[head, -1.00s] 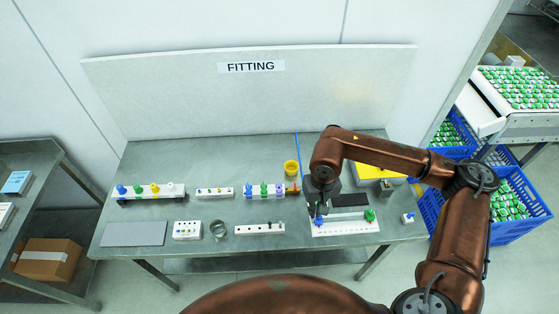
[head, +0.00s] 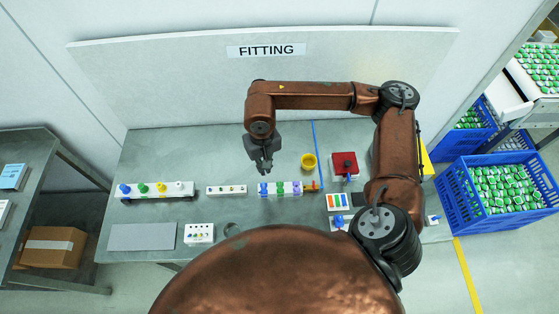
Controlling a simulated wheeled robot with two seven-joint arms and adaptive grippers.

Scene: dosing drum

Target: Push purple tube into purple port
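A small purple piece (head: 296,187), perhaps the purple tube, stands at the right of a white rack (head: 270,194) that also holds blue and green pieces. I cannot make out which opening is the purple port. A white block with a row of small ports (head: 227,190) lies left of the rack, and another ported block (head: 199,235) lies nearer the front. My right gripper (head: 264,172) hangs above the table just behind the rack, its fingers pointing down and slightly apart, with nothing seen between them. It appears apart from the rack. My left gripper is not in view.
A yellow cup (head: 309,162) stands behind the rack. A red box (head: 344,165) and a tray of coloured strips (head: 338,202) lie to the right, partly near my arm. A rack with coloured knobs (head: 158,190) and a grey mat (head: 142,237) are at left. My arm hides the front right.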

